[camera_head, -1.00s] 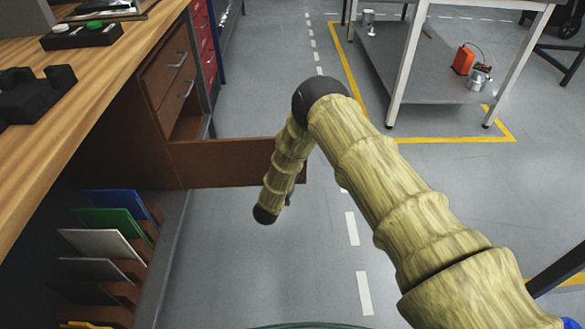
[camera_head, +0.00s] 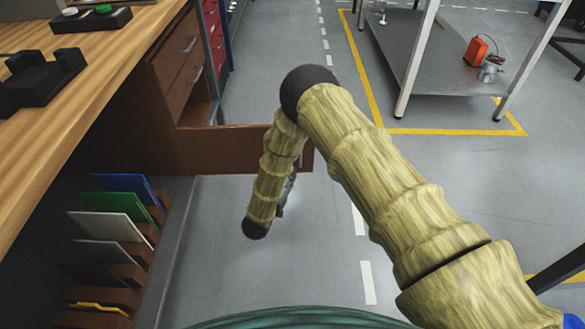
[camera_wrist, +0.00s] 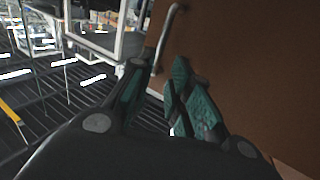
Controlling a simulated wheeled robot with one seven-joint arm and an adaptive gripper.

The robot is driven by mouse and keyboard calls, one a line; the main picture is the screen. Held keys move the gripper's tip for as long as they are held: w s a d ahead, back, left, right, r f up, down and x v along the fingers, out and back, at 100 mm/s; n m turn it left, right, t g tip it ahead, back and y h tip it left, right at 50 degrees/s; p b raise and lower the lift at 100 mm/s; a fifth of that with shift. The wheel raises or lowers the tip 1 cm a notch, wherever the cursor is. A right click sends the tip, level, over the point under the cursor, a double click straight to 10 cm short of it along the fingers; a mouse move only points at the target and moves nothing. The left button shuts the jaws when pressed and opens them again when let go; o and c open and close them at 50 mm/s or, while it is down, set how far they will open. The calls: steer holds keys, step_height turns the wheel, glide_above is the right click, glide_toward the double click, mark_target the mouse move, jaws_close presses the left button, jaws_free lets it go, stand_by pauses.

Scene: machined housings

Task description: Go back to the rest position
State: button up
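My arm reaches down in front of the open drawer (camera_head: 235,148) of the wooden bench. In the head view my gripper is mostly hidden behind my arm; only a small grey part shows beside the lower link. In the wrist view my gripper (camera_wrist: 156,75) has its two fingers apart, with nothing seen held between them. The brown drawer front (camera_wrist: 250,70) fills the right side of that view. Its metal handle (camera_wrist: 167,38) shows just beyond the fingers; whether a finger touches it I cannot tell.
The bench top (camera_head: 105,60) is at left, with a black fixture (camera_head: 40,80) on it. A rack of coloured panels (camera_head: 115,222) stands below. A table with a lower shelf (camera_head: 450,60) holds a red can (camera_head: 480,50). Grey floor is clear between.

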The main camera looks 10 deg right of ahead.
steer(key=shift+s+a, duration=0.3)
steer(key=shift+s, duration=0.15)
steer(key=s+d+f+n+g+y, duration=0.35)
steer(key=s+f, duration=0.25)
steer(key=s, duration=0.4)
steer(key=s+d+f+n+g+y, duration=0.25)
steer(key=s+d+f+y, duration=0.3)
steer(key=s, duration=0.35)
steer(key=s+d+r+g, duration=0.1)
steer(key=s+g, duration=0.2)
steer(key=s, duration=0.6)
steer(key=s+d+r+g+y, duration=0.1)
steer(key=s+d+g, duration=0.15)
steer(key=s, duration=0.65)
steer(key=s+d+r+g, duration=0.1)
steer(key=s+g, duration=0.3)
steer(key=s, duration=0.6)
step_height(320, 180, up, 28)
steer(key=w+p, duration=0.1)
steer(key=p, duration=2.7)
